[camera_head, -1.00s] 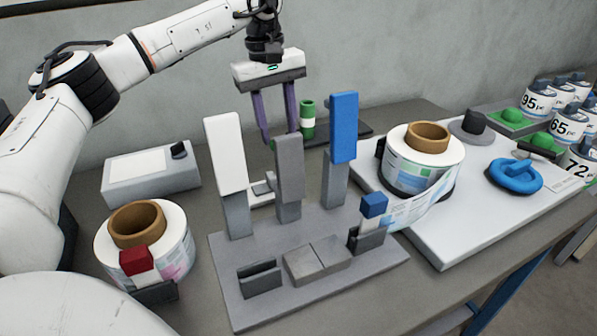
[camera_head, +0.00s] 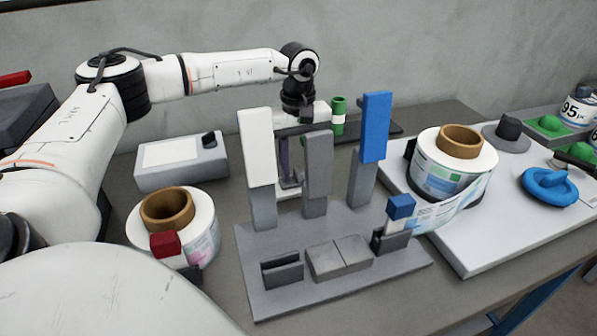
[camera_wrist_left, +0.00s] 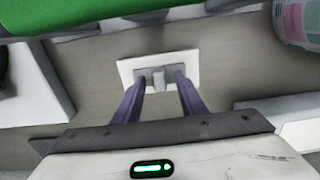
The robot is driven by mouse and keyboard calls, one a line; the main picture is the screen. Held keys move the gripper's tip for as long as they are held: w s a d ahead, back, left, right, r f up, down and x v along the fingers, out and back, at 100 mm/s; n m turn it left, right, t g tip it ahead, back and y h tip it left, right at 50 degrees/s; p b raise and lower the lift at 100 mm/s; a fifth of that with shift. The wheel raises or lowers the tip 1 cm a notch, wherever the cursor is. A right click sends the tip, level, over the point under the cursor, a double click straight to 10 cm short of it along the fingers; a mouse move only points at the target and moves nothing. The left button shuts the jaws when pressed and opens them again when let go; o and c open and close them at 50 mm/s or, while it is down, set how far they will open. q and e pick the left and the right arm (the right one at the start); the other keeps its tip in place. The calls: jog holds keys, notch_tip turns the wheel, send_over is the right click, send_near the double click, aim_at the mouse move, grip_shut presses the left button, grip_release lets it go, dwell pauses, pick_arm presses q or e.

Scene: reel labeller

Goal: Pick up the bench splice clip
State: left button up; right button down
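The bench splice clip looks like the small grey piece (camera_wrist_left: 158,77) on a white pad (camera_wrist_left: 125,70) in the left wrist view. In the head view the pad (camera_head: 289,191) is partly hidden behind the white and grey uprights. My left gripper (camera_wrist_left: 160,83) points down at it, with its purple fingers apart and the tips on either side of the grey piece. I cannot tell whether they touch it. In the head view the left gripper's fingers (camera_head: 285,158) show only in part between the uprights. My right gripper is not in view.
White (camera_head: 257,150), grey (camera_head: 318,165) and blue (camera_head: 375,128) uprights stand on a grey plate (camera_head: 285,300) in front of my left gripper. A green cylinder (camera_head: 338,116) is close to its right. A flat grey box (camera_head: 180,165) stands left; label reels stand either side.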

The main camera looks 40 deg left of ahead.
pick_arm(q)
grip_shut()
jog(key=shift+r, duration=0.1)
